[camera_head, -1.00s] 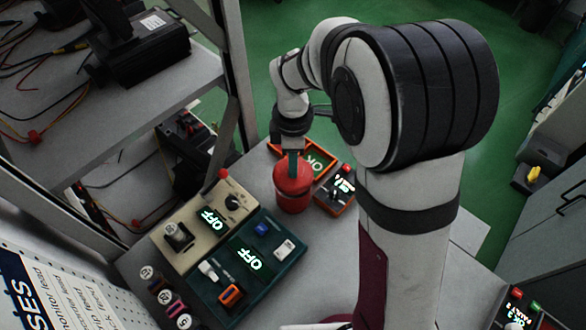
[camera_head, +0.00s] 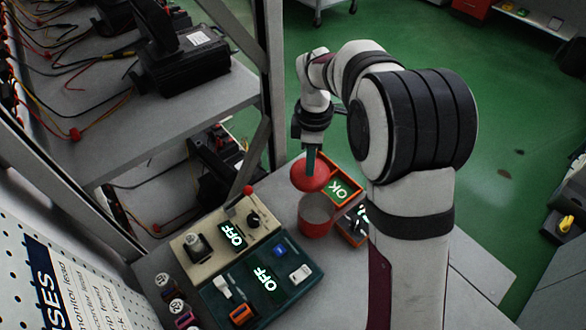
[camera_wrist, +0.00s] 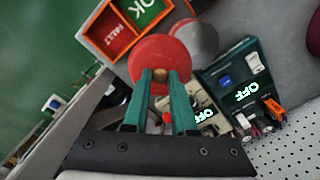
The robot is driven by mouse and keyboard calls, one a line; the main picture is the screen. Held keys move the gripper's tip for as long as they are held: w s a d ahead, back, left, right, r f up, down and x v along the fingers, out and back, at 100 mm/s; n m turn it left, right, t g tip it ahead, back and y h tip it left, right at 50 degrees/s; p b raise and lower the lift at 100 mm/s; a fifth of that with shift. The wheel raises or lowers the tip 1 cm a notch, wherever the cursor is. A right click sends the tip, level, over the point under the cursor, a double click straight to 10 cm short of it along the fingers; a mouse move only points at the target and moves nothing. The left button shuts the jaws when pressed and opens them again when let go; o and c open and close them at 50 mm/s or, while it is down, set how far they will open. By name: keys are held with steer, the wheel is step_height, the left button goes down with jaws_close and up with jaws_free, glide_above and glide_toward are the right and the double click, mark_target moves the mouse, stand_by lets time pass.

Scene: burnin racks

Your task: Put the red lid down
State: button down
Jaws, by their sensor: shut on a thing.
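The round red lid (camera_head: 308,178) is in my gripper (camera_head: 311,150), held by a small brass-coloured knob and raised clear of the table. In the wrist view the lid (camera_wrist: 158,50) lies just beyond the green fingers of my gripper (camera_wrist: 161,76), which are shut on the knob. The red canister (camera_head: 315,229) stands upright and open on the table, its grey inside showing. The lid is above and behind the canister's mouth in the head view. The canister (camera_wrist: 196,38) also shows beside the lid in the wrist view, partly hidden by it.
An orange-rimmed tray (camera_head: 349,209) with green OK and red FAULT compartments (camera_wrist: 114,35) is close to the lid. Beige (camera_head: 200,259) and dark green (camera_head: 216,308) units showing OFF stand left of the canister. A shelf post (camera_head: 272,80) rises behind. Some bare table (camera_head: 292,208) is between them.

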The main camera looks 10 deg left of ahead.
steer(key=a+f, duration=0.2)
steer(key=f, duration=0.2)
steer(key=w+a+f, duration=0.1)
steer(key=a+f, duration=0.1)
steer(key=f, duration=0.2)
steer(key=a+f, duration=0.2)
steer(key=f, duration=0.3)
steer(key=shift+w, duration=0.2)
steer(key=shift+f, duration=0.1)
steer(key=c, duration=0.7)
jaws_free()
